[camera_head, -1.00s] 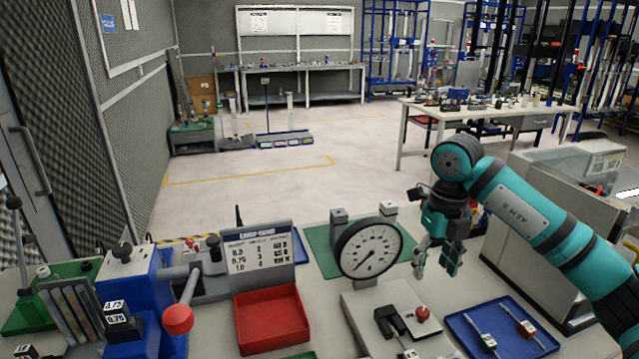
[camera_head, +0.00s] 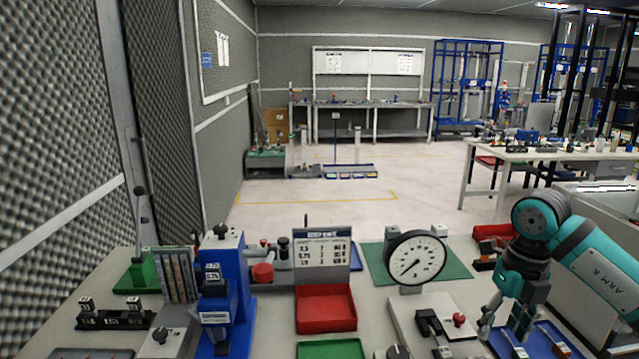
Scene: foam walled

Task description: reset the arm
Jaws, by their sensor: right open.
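My right arm, teal and black, comes in from the right in the head view. Its right gripper (camera_head: 507,325) points down and is open, with nothing between its fingers. It hangs over the left part of a blue tray (camera_head: 556,337) that holds small items partly hidden by the fingers. A round dial gauge (camera_head: 415,258) stands on the bench to the left of the gripper, apart from it. My left gripper is not in this view.
A red tray (camera_head: 325,310) sits before a grey sign board. A blue machine (camera_head: 221,280) and a green-based lever (camera_head: 138,275) stand at left. Foam walls (camera_head: 60,130) close in the left side. Open floor (camera_head: 330,205) lies beyond the bench.

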